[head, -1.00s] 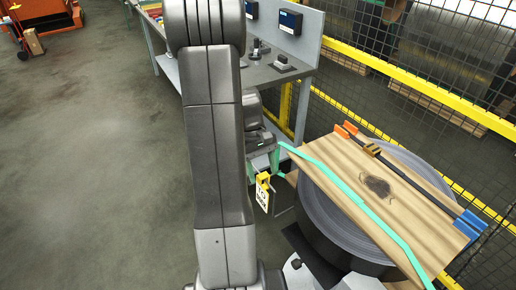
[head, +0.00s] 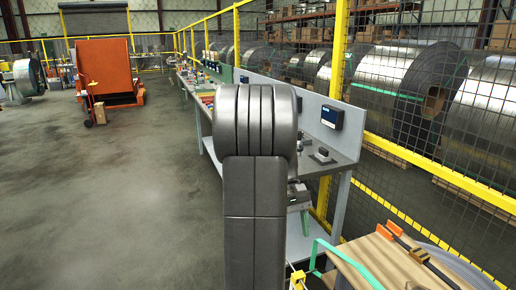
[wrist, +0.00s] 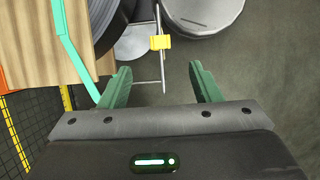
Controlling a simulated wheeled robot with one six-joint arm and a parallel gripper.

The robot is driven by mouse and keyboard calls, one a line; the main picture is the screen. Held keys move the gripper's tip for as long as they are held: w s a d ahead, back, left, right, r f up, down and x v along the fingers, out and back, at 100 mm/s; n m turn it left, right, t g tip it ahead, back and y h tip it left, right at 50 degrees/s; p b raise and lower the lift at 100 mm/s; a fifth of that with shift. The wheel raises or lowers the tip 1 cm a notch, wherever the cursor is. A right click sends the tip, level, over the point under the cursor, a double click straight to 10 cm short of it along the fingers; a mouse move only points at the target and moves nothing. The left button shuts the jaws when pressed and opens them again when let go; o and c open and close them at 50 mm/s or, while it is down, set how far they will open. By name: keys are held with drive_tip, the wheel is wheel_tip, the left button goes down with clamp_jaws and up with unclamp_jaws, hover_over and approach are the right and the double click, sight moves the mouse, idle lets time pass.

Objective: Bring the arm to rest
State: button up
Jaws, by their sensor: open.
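My arm (head: 254,190) stands upright in the middle of the head view and hides part of the bench behind it. My gripper (wrist: 161,84) shows in the wrist view with its two green fingers wide apart and nothing between them. Below the fingers is grey floor, and a thin metal stand with a yellow tag (wrist: 160,42) lies beyond the fingertips. In the head view the gripper is mostly behind the arm, so its fingers are hard to make out there.
A workbench (head: 335,145) runs behind the arm, beside a yellow-framed mesh fence (head: 420,156). A wooden board (head: 385,262) with a teal strip is at lower right; it also shows in the wrist view (wrist: 35,40). Open floor (head: 130,200) lies to the left.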

sight(299, 275)
drive_tip(key=x, duration=1.4)
drive_tip(key=shift+r+p, duration=0.35)
drive_tip(key=shift+p, duration=0.05)
drive_tip(key=shift+w+f, duration=0.15)
